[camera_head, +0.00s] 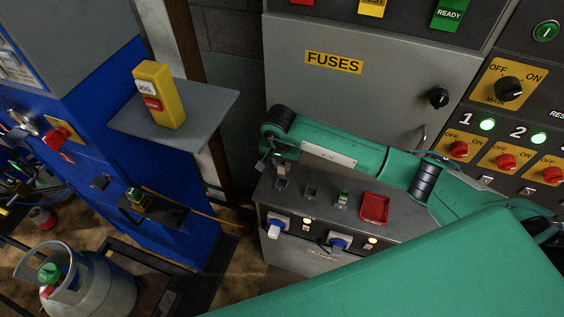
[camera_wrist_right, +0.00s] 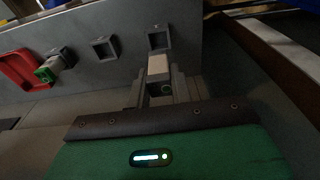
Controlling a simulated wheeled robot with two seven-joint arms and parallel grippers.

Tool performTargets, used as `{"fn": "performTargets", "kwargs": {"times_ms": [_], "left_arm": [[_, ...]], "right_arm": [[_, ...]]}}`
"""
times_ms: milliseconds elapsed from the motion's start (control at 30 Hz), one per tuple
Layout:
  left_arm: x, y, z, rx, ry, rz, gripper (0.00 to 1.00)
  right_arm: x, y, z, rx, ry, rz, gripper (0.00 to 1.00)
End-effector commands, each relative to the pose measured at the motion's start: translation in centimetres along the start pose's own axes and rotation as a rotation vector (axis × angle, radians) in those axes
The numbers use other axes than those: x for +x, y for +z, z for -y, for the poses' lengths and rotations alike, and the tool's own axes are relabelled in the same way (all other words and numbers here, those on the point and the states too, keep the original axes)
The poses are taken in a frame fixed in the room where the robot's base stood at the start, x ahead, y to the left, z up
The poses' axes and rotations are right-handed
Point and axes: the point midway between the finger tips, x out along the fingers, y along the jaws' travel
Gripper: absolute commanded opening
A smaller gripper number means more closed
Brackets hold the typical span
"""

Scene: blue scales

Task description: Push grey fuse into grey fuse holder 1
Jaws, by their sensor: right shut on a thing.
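My right gripper (camera_head: 274,164) reaches in from the right over the left end of the grey fuse panel (camera_head: 327,210). In the right wrist view the gripper (camera_wrist_right: 164,90) is shut on the light grey fuse (camera_wrist_right: 158,67). The fuse's far end is right at the square grey holder (camera_wrist_right: 157,38) at that end of the row, which also shows in the head view (camera_head: 281,184). I cannot tell whether the fuse's tip is inside it. A second grey holder (camera_wrist_right: 103,47) beside it is empty. No label tells which holder is number 1. My left gripper is not in view.
A green-ended fuse (camera_head: 343,197) sits in the third holder, beside a red tray (camera_head: 374,207). Plugs and lit lamps are on the panel's front. A FUSES cabinet (camera_head: 360,90) stands behind. A yellow button box (camera_head: 158,95) is on a shelf at left.

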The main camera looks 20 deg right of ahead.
Motion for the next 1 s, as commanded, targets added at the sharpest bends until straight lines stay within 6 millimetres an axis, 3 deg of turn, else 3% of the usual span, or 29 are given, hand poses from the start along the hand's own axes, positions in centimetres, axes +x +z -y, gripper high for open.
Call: {"fn": "performTargets", "kwargs": {"times_ms": [267, 733, 1000], "left_arm": [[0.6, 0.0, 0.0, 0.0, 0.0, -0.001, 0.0], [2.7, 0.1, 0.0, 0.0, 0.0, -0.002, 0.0], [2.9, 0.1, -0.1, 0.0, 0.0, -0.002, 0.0]], "right_arm": [[1.1, 0.1, 0.0, 0.001, 0.0, 0.0, 0.0], [5.2, 0.7, 0.0, 0.001, -0.001, 0.001, 0.0], [5.8, 0.7, 0.0, 0.001, 0.0, 0.0, 0.0]]}}
